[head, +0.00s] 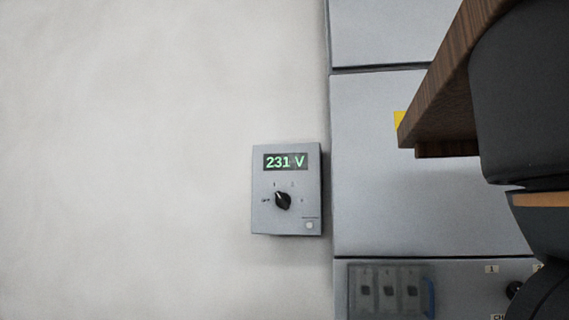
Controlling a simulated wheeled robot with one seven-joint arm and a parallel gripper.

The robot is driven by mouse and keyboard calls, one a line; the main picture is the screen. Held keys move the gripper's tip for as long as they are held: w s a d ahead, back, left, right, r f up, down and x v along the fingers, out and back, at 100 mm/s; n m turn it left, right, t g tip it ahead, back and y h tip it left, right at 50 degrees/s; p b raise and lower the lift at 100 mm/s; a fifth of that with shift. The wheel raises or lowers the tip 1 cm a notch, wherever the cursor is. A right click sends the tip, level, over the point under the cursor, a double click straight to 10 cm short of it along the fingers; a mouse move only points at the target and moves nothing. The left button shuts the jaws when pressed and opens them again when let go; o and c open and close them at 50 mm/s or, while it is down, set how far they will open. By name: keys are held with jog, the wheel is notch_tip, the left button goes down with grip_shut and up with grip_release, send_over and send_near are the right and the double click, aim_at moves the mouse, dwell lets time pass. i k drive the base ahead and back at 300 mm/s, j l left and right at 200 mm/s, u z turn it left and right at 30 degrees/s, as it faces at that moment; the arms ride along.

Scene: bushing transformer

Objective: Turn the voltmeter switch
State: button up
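The voltmeter (260,220) is a grey box on the pale wall, a little below the middle of the head view. Its display (286,162) reads 231 V in green. The black rotary switch (283,201) sits below the display, with its pointer turned up and to the left, roughly toward the upper-left mark. Small marks surround it but are too small to read surely. Nothing covers the switch. My gripper is not in view, and nothing is seen touching the voltmeter.
Grey cabinet panels (400,200) stand right of the voltmeter. A lower panel holds a windowed box (388,290) and a dark knob (514,290). Dark parts of my arm and a brown wood-like piece (455,85) cover the right side. The wall left of the voltmeter is clear.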

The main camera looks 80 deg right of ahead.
aim_at(283, 200)
jog(key=z, duration=1.5)
